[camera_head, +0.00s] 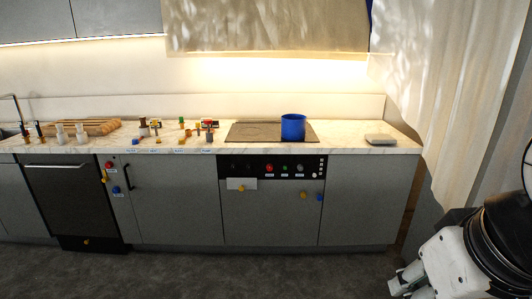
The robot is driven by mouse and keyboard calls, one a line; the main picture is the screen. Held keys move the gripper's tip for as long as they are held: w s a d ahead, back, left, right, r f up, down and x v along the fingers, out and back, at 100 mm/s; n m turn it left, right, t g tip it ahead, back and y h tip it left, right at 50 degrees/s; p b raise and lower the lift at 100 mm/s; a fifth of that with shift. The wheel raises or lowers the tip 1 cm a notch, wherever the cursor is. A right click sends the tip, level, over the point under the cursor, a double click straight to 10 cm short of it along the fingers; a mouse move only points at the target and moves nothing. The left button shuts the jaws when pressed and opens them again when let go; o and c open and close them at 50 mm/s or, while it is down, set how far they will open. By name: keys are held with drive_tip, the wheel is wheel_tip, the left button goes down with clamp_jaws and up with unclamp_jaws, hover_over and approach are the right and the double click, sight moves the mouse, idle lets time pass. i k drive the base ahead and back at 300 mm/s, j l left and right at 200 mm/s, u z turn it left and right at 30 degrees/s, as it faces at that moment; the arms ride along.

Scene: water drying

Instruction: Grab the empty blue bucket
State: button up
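A blue bucket (292,128) stands upright on the right part of the dark cooktop panel (246,131) on the counter. Its inside is mostly hidden from this angle, so I cannot tell its contents. My gripper (398,281) is at the bottom right of the view, low in front of the cabinets and well apart from the bucket. Only part of it shows, and I cannot make out whether its fingers are open or shut.
The marble counter (348,142) runs along the wall. Several small colored items stand left of the cooktop, with a wooden rack (88,127) farther left. A curtain (448,75) hangs at right. The floor (220,273) is clear.

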sight(294, 125)
drive_tip(key=i, duration=1.9)
drive_tip(key=i+u, duration=0.15)
drive_tip(key=i, duration=0.4)
drive_tip(key=i+l+u, duration=0.2)
drive_tip(key=i, duration=0.35)
drive_tip(key=i+l+u, duration=0.15)
drive_tip(key=i, duration=0.35)
